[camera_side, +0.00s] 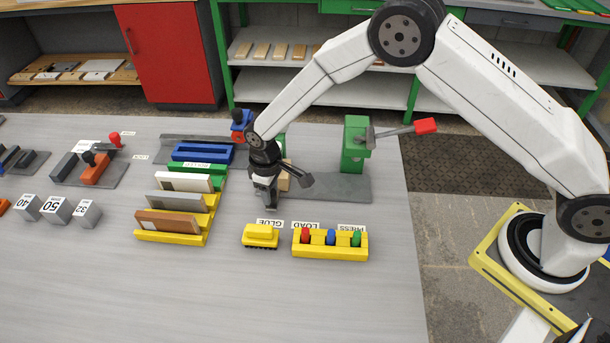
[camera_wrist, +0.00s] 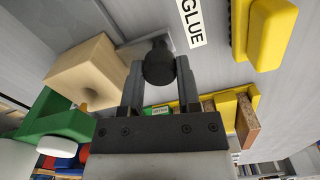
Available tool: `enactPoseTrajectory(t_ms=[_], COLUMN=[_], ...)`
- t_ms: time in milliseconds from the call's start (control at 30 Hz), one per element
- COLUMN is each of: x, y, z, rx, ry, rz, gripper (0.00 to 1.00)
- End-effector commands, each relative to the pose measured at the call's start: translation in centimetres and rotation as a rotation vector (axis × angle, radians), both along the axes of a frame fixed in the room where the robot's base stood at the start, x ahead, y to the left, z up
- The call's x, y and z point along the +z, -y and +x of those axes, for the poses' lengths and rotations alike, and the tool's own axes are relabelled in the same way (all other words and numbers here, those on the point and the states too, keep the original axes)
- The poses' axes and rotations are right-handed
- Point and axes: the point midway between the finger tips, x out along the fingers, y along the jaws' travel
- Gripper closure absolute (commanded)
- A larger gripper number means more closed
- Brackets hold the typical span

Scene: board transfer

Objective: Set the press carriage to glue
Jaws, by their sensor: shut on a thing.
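My gripper (camera_side: 268,200) is low over the grey press track (camera_side: 335,188), beside the GLUE label (camera_side: 269,223). In the wrist view my gripper (camera_wrist: 158,72) is shut on the black knob (camera_wrist: 158,62), one finger on each side. The knob appears to belong to the press carriage, which is mostly hidden by my gripper in the side view. A pale wooden block (camera_wrist: 85,75) is beside the knob; it also shows partly behind my gripper (camera_side: 286,178). The green press (camera_side: 354,145) with its red-tipped lever (camera_side: 425,126) stands to the right.
In front of the track are a yellow brush-like block (camera_side: 260,236) and a yellow holder (camera_side: 330,244) with red, blue and green pieces. Colored racks with boards (camera_side: 172,222) stand to the left. Labelled grey blocks (camera_side: 56,210) sit far left. The front table is clear.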

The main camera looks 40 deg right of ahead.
Motion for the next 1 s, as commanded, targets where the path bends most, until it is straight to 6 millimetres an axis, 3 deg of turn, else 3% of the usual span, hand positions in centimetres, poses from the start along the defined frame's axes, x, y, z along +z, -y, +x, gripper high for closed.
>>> enactPoseTrajectory(t_ms=[333,367,467,1000], x=[0.07,0.07,0.07,0.99], y=[-0.50,-0.51,-0.47,-0.27], z=[0.43,0.43,0.40,0.27], rx=[0.002,0.002,0.002,0.001], ry=[0.015,0.016,0.014,0.009], rz=[0.008,0.008,0.007,0.004], gripper=[1.00,0.51,0.22,0.22])
